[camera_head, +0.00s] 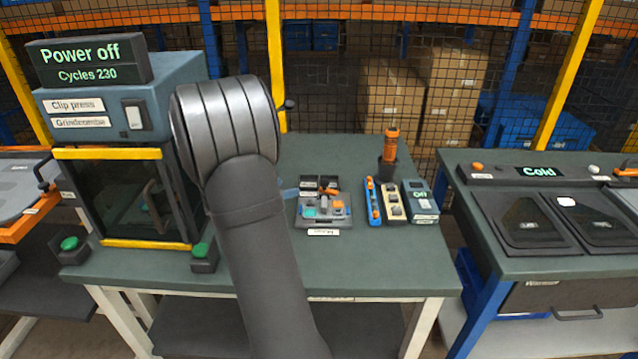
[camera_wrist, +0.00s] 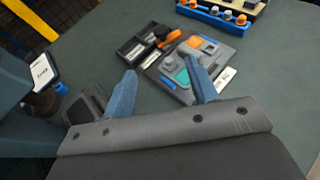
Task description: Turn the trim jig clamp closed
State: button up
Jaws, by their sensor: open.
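A small grey jig plate (camera_head: 312,220) sits on the green bench, with teal, grey and orange parts on it. The jig's label is too small to read. My gripper (camera_wrist: 160,83) is open and empty, its blue fingers apart. The right finger overlaps the jig's near part in the picture; contact cannot be told. My arm hides most of the gripper in the head view.
A clip press (camera_head: 125,190) stands left of my arm. A blue strip (camera_head: 373,203), a small switch box (camera_head: 420,200) and an upright orange-handled tool (camera_head: 391,145) stand right of the jig. The bench front (camera_head: 370,265) is clear.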

send_near(323, 182)
jog(key=x, duration=0.8)
jog(key=c, duration=1)
